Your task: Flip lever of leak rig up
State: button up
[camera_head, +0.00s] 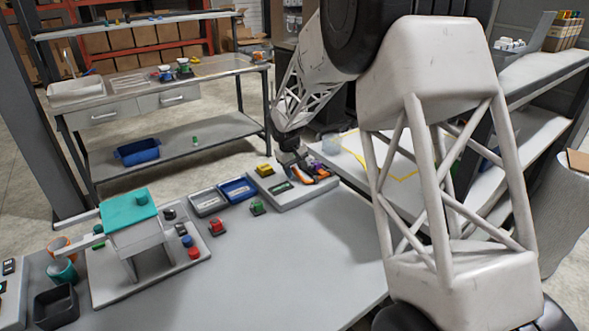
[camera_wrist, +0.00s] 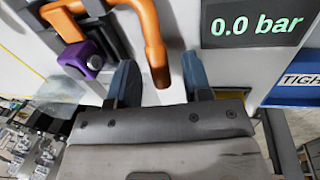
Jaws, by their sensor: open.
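The leak rig (camera_head: 296,197) is a pale plate on the far right part of the table, partly hidden by my arm. In the wrist view its orange lever (camera_wrist: 148,30) is a bent bar, with its free end between my fingers. My gripper (camera_wrist: 160,82) is open, with one dark blue finger on each side of the lever end. I cannot tell whether either finger touches it. The rig's display (camera_wrist: 256,24) reads "0.0 bar". A purple block (camera_wrist: 80,60) sits left of the lever. In the head view my gripper (camera_head: 293,160) is over the rig.
A blue panel (camera_wrist: 300,80) with partly visible lettering is beside the display. On the table, a yellow button (camera_head: 264,170), a blue tray (camera_head: 238,189), a grey tray (camera_head: 208,203) and a green button (camera_head: 257,208) stand near the rig. A teal-topped dispenser (camera_head: 128,212) stands left. The front middle is clear.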

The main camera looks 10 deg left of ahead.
grip_shut()
jog(key=shift+s+r, duration=0.1)
jog(key=shift+r, duration=0.05)
dwell(0.5)
jog(key=shift+s+d+r+m+t+y, duration=0.1)
jog(key=shift+s+d+r+t+y, duration=0.1)
jog(key=shift+r+t+y, duration=0.3)
jog(key=shift+s+d+r+m+t+y, duration=0.15)
jog(key=shift+d+r+t+y, duration=0.1)
jog(key=shift+t+y, duration=0.4)
jog(key=shift+s+d+r+m+t+y, duration=0.15)
jog(key=shift+r+t+y, duration=0.25)
jog(key=shift+t, duration=0.25)
jog(key=shift+s+d+r+y, duration=0.1)
jog(key=shift+s+d+y, duration=0.05)
jog(key=shift+y, duration=0.2)
jog(key=shift+s+d+r+t+y, duration=0.25)
jog(key=shift+t+y, duration=0.15)
jog(key=shift+t, duration=0.15)
jog(key=shift+s+d+r+t+y, duration=0.2)
jog(key=shift+t+y, duration=0.2)
jog(key=shift+t, duration=0.15)
grip_release()
